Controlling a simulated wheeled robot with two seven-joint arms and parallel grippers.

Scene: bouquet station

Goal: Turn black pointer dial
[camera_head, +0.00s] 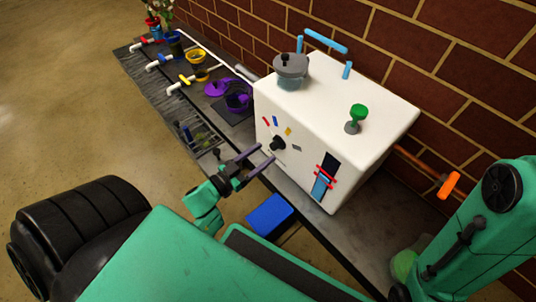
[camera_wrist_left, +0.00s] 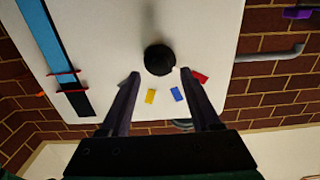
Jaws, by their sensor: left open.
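The black pointer dial (camera_head: 278,143) sits on the front face of the white box (camera_head: 335,95). Red, blue, yellow and grey marks are spread around it. In the left wrist view the dial (camera_wrist_left: 159,59) is a dark round knob; its pointer direction is hard to make out. My left gripper (camera_head: 263,157) is open and faces the dial from the front. In the left wrist view its two fingertips (camera_wrist_left: 160,73) are spread to either side of the dial's near edge, and nothing is between them. I cannot tell whether they touch it. My right gripper is not in view.
The box also carries a grey-lidded jar (camera_head: 290,68), a green knob (camera_head: 357,113), a blue handle (camera_head: 325,41) and a blue gauge with red bands (camera_head: 324,177). A blue block (camera_head: 270,214) is below. An orange-ended lever (camera_head: 449,185) sticks out right. Brick wall stands behind.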

